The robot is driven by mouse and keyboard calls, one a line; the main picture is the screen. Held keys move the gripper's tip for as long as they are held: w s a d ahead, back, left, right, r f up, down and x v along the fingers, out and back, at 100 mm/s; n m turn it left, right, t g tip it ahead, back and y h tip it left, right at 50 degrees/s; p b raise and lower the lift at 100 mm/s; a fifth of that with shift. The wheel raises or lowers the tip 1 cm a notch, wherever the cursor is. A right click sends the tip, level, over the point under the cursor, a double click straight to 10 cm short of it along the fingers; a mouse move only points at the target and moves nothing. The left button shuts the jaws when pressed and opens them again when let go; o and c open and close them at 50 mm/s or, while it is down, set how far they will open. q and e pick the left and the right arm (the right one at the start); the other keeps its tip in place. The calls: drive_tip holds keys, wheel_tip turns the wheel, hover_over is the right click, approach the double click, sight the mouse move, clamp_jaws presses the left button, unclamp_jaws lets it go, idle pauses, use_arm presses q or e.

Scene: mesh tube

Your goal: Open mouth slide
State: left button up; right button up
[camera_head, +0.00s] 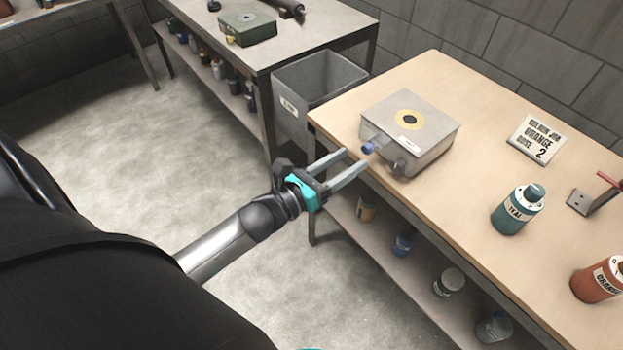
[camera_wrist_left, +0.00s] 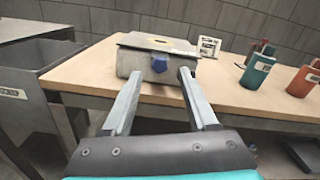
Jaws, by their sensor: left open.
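A grey metal box (camera_head: 427,122) sits on the wooden table near its left end, with a yellow ring around a dark round opening (camera_head: 409,119) on top. A blue knob (camera_head: 367,148) sticks out of its front side; in the left wrist view the blue knob (camera_wrist_left: 159,62) shows between and beyond my fingers. My left gripper (camera_head: 356,162) is open and empty, its fingertips pointing at the knob, one to either side of its line. It also shows in the left wrist view (camera_wrist_left: 160,75). Whether a fingertip touches the box cannot be told. My right gripper is not in view.
A teal bottle (camera_head: 517,210), an orange bottle (camera_head: 598,279) and a sign card (camera_head: 537,138) stand on the wooden table (camera_head: 450,222) to the right. A grey bin (camera_head: 318,88) stands left of the table. Several jars are on the shelf below.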

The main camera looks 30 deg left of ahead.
use_arm(q)
drive_tip(key=v, duration=0.9)
idle(0.3)
drive_tip(key=s+a+f+n+g+y, duration=0.2)
drive_tip(key=s+f+n+g+y, duration=0.1)
drive_tip(key=f+n, duration=0.75)
drive_tip(key=s+a+f+n+g+y, duration=0.1)
drive_tip(key=s+f+n+g+y, duration=0.2)
drive_tip(key=f+n, duration=0.7)
drive_tip(key=s+d+f+n+g, duration=0.2)
drive_tip(key=s+f+n+g, duration=0.3)
drive_tip(key=s+f, duration=0.5)
drive_tip(key=s+d+f+n+g, duration=0.2)
drive_tip(key=s+f+n+g, duration=0.3)
drive_tip(key=s+f+n, duration=0.4)
drive_tip(key=s, duration=0.5)
drive_tip(key=shift+s+d+f, duration=0.2)
drive_tip(key=shift+d+f, duration=0.15)
drive_tip(key=shift+w, duration=0.1)
